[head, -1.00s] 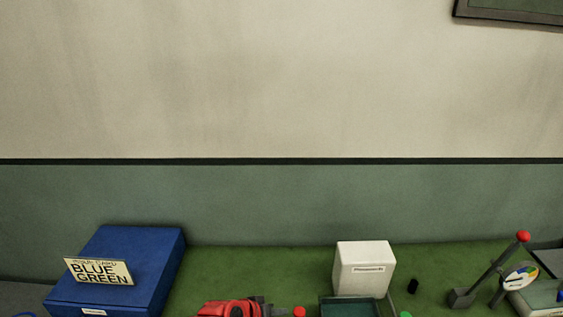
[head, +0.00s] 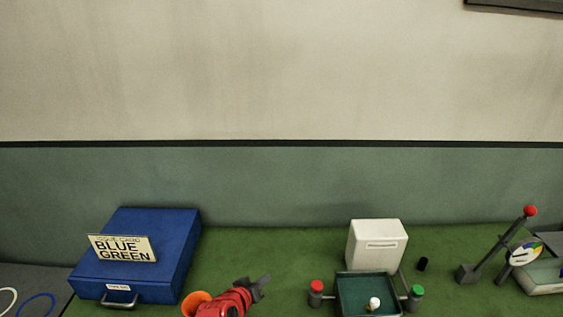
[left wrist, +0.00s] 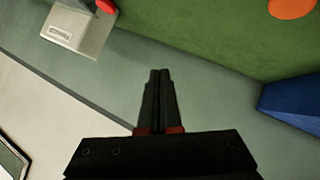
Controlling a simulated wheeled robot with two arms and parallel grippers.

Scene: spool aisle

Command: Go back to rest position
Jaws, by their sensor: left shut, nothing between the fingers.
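My left gripper (head: 262,284) shows at the bottom centre of the head view, red with dark fingers, above the green bench top. It is shut with nothing between its fingers. In the left wrist view its dark fingers (left wrist: 158,75) are together and point toward the wall. My right gripper is in neither view.
A blue case (head: 150,245) with a "BLUE GREEN" card (head: 124,249) stands left. An orange round thing (head: 196,302) is beside my left arm. A white box (head: 377,243) and dark green tray (head: 340,296) stand right of my gripper. A red-knobbed lever (head: 500,250) stands far right.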

